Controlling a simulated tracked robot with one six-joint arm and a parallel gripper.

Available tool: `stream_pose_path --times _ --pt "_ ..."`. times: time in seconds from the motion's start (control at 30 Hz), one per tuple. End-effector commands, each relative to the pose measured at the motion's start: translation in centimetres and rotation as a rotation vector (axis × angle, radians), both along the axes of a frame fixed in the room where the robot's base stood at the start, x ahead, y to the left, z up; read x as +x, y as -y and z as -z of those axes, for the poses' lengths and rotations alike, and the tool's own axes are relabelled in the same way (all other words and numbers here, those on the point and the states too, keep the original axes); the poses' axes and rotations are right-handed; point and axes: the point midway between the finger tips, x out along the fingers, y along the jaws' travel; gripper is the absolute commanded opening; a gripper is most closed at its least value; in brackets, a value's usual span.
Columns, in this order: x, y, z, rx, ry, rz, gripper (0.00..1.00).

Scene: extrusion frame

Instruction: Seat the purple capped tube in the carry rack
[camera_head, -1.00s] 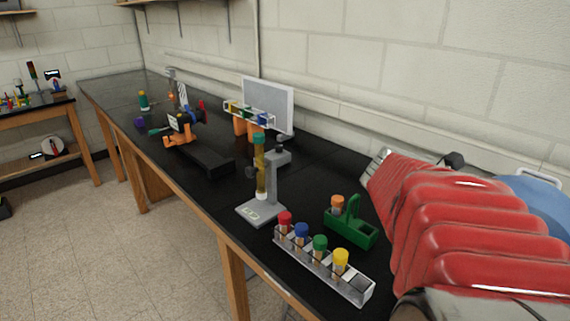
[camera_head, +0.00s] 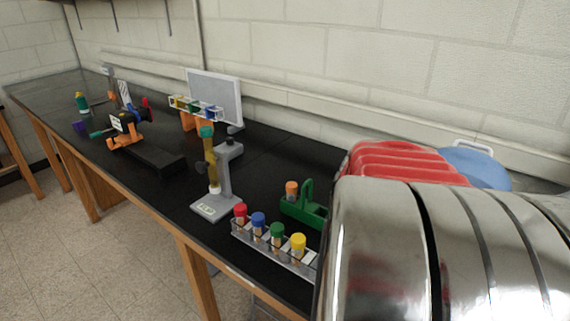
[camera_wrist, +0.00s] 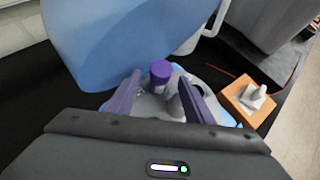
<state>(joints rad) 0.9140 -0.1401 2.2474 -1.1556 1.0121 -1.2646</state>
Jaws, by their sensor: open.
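The purple capped tube (camera_wrist: 160,72) shows in the wrist view, its cap up, beside a large blue container. Its lower part is hard to make out against a grey and blue surface. My gripper (camera_wrist: 159,79) is open, with a purple finger on either side of the tube; I cannot tell whether either touches it. The green carry rack (camera_head: 308,208) with its handle stands on the black bench in the head view, partly hidden by my arm. An orange capped tube (camera_head: 291,190) stands at its left end. My gripper is hidden in the head view.
A clear rack (camera_head: 286,263) with red, blue, green and yellow capped tubes stands before the carry rack. A grey stand (camera_head: 225,175) holds an amber tube to the left. In the wrist view, an orange block (camera_wrist: 247,103) with a white top is right of my gripper.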

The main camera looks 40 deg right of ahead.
Motion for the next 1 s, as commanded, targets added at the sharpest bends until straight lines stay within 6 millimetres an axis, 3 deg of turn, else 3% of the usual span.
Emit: stream_pose_path --times 0.2,0.73,1.0 --pt "-0.85 1.29 1.03 0.0 0.001 0.001 0.48" --pt "-0.81 1.33 1.05 -0.001 0.001 -0.002 0.48" --pt "-0.81 1.33 1.04 -0.001 0.001 -0.002 0.3"
